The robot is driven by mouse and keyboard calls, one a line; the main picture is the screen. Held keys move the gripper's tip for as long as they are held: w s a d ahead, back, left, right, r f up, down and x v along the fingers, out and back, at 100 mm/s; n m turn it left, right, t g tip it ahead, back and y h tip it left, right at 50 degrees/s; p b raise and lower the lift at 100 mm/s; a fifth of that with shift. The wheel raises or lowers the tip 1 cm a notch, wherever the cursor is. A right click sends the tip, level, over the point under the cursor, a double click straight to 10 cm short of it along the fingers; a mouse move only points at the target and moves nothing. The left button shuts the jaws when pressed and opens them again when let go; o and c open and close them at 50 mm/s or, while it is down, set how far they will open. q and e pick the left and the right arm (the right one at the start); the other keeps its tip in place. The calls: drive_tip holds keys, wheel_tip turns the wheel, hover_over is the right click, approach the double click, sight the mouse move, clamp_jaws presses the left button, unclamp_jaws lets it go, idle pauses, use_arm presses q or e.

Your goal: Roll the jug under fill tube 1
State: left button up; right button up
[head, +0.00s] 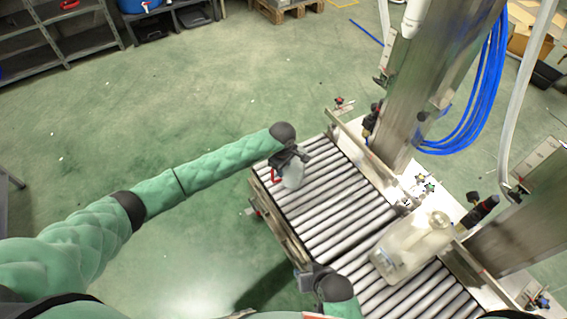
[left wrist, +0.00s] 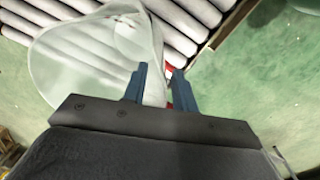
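A translucent pale jug (head: 405,248) is on the roller conveyor (head: 325,205), near its lower right part. A smaller-looking translucent pale container (head: 293,176) is at the conveyor's far left end, right at my left gripper (head: 290,158). In the left wrist view this container (left wrist: 85,60) fills the upper left, and a pale part of it lies between the blue fingers (left wrist: 160,88). The fingers are apart; whether they press on it is unclear. My right gripper (head: 312,278) is low, at the conveyor's near side; its fingers are not clear. Which tube is number 1 cannot be told.
A steel column (head: 415,90) with blue hose coils (head: 480,90) stands behind the conveyor. A second steel column (head: 520,225) stands at the right. A pale hose (head: 525,95) hangs between them. The middle rollers are clear. Shelves (head: 60,40) stand far left.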

use_arm(q)
drive_tip(key=shift+f, duration=0.35)
use_arm(e)
drive_tip(key=shift+r, duration=0.2)
use_arm(q)
clamp_jaws()
